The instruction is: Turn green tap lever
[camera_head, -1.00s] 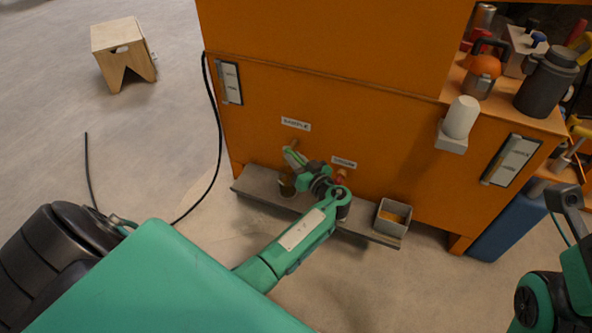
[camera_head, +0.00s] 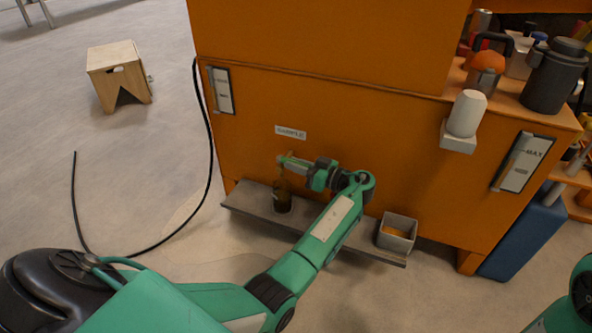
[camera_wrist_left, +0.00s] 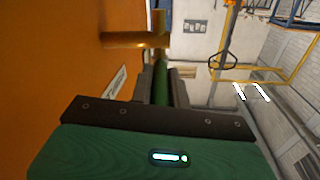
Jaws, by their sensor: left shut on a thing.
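My left gripper (camera_head: 283,162) is at the front of the orange cabinet, under the "SAMPLE" label (camera_head: 291,132). In the left wrist view its two fingers (camera_wrist_left: 163,88) are shut on the green tap lever (camera_wrist_left: 161,90), which shows as a dark green strip between them. The brass tap body (camera_wrist_left: 135,40) sticks out from the orange wall just beyond the fingertips. In the head view the gripper hides most of the tap. A dark glass jar (camera_head: 282,200) stands below it on a grey shelf. My right gripper is out of view.
The grey shelf (camera_head: 245,203) runs along the cabinet's foot, with a square grey box (camera_head: 397,232) at its right end. A black cable (camera_head: 211,150) hangs at the cabinet's left edge. A wooden stool (camera_head: 118,72) stands on open floor at far left.

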